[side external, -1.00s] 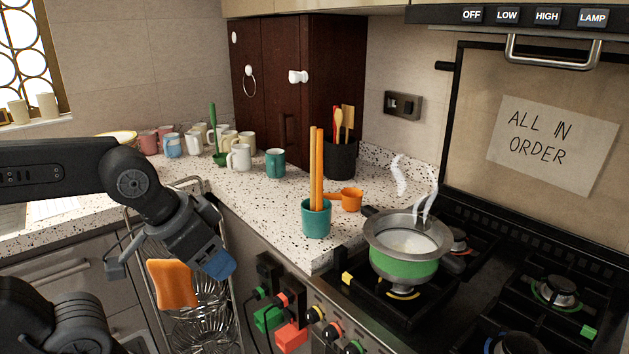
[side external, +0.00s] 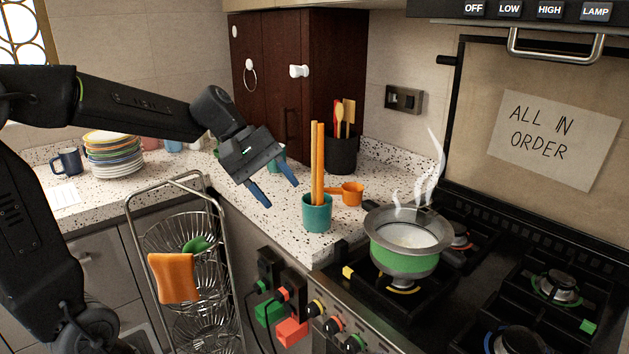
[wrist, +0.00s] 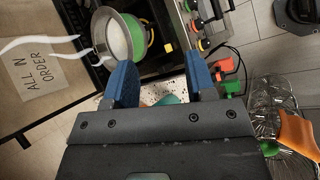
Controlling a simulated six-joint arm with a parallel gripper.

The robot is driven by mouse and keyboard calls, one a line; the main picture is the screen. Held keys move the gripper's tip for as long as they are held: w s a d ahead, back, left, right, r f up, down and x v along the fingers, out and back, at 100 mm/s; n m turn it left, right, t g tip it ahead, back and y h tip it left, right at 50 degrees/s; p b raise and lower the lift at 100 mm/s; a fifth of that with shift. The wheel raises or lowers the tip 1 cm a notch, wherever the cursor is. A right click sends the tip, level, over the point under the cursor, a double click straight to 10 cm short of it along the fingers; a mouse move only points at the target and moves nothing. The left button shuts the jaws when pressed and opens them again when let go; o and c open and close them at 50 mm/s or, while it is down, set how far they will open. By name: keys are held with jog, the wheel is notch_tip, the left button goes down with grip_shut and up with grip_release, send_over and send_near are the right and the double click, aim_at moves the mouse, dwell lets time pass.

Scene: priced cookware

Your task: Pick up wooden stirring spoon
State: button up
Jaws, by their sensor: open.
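A black utensil holder (side external: 341,155) stands on the counter before the dark cabinet. In it are a yellowish wooden-looking spoon (side external: 339,113), a red utensil and a tan flat-ended one (side external: 348,115). A teal cup (side external: 317,214) nearer the front edge holds two upright orange-tan sticks (side external: 317,160); I cannot tell whether their lower ends are spoons. My gripper (side external: 277,193) is open and empty, left of the teal cup and pointing down toward the counter. In the wrist view, part of a teal thing shows between and beyond the blue fingers of my gripper (wrist: 160,82).
An orange measuring cup (side external: 351,193) lies right of the teal cup. A green steaming pot (side external: 405,257) stands on the stove beside it. A wire rack (side external: 185,235) with an orange cloth (side external: 173,278) stands below my gripper. Stacked plates (side external: 113,155) sit at the left.

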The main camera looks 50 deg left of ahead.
jog(key=w+a+n+t+h, duration=0.1)
jog(key=w+a+n+t, duration=0.3)
jog(key=a, duration=0.5)
jog(key=w+a+n+t+h, duration=0.2)
jog(key=w+a+n+t, duration=0.1)
jog(key=a+n, duration=0.4)
jog(key=w+a+n+t+h, duration=0.1)
jog(key=w+a+n+t, duration=0.25)
jog(key=a, duration=0.65)
jog(key=x, duration=1.3)
jog(key=shift+w+n, duration=0.35)
jog(key=shift+w, duration=0.2)
jog(key=shift+a+r, duration=0.1)
jog(key=shift+a, duration=0.05)
grip_shut()
